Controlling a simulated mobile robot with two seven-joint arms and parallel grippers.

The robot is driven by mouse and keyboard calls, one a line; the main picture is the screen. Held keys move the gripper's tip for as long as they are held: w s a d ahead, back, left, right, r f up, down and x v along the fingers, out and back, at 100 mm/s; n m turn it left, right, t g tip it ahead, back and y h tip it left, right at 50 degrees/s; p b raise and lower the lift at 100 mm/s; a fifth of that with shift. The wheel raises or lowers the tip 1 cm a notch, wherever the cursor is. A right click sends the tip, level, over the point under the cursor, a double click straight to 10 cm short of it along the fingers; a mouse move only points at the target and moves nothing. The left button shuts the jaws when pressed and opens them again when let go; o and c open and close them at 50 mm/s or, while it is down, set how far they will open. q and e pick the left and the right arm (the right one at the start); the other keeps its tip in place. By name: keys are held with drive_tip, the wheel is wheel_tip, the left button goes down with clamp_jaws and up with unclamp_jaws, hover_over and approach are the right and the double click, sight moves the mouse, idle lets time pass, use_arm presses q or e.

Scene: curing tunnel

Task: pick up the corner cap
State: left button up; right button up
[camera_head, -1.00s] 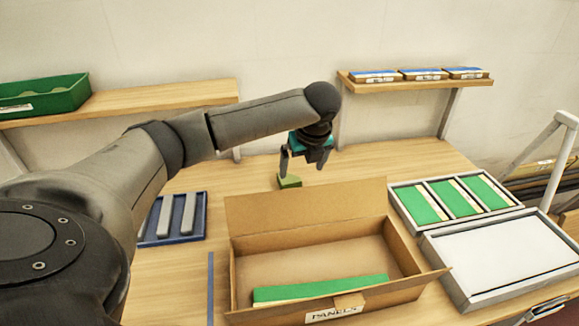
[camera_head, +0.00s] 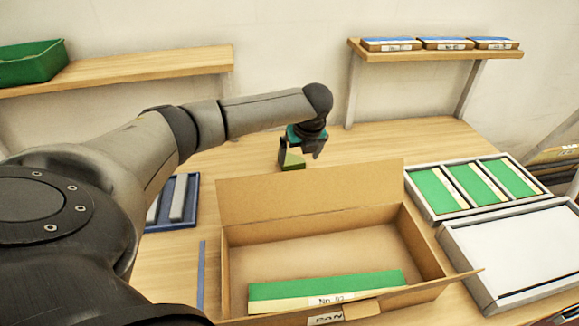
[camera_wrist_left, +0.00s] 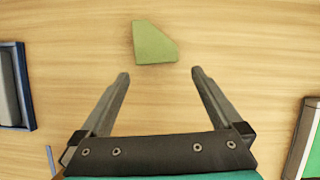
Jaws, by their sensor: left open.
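The corner cap is a small olive-green block with one cut-off corner. In the head view the corner cap (camera_head: 293,160) rests on the table behind the cardboard box, partly hidden by my left gripper (camera_head: 299,153). In the left wrist view the corner cap (camera_wrist_left: 153,43) lies flat on the wood, just beyond the fingertips and roughly centred between them. My left gripper (camera_wrist_left: 160,74) is open, with nothing between its fingers. My right gripper is not in view.
An open cardboard box (camera_head: 235,262) with a green panel stands in front. A blue tray (camera_head: 192,203) is left. A tray of green panels (camera_head: 436,214) and a white-topped case (camera_head: 515,246) are right. Wall shelves (camera_head: 130,70) are behind. Table around the cap is clear.

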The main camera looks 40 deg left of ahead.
sight(295, 166)
use_arm(q)
drive_tip(key=shift+a+b+x, duration=0.1)
drive_tip(key=shift+b+x, duration=0.35)
drive_tip(key=shift+x, duration=0.9)
drive_tip(key=shift+a+b+x, duration=0.15)
drive_tip(key=shift+b+x, duration=0.25)
drive_tip(key=shift+x, duration=0.95)
drive_tip(key=shift+s, duration=0.15)
drive_tip(key=shift+r, duration=0.1)
drive_tip(key=shift+c, duration=0.2)
drive_tip(key=c, duration=1.1)
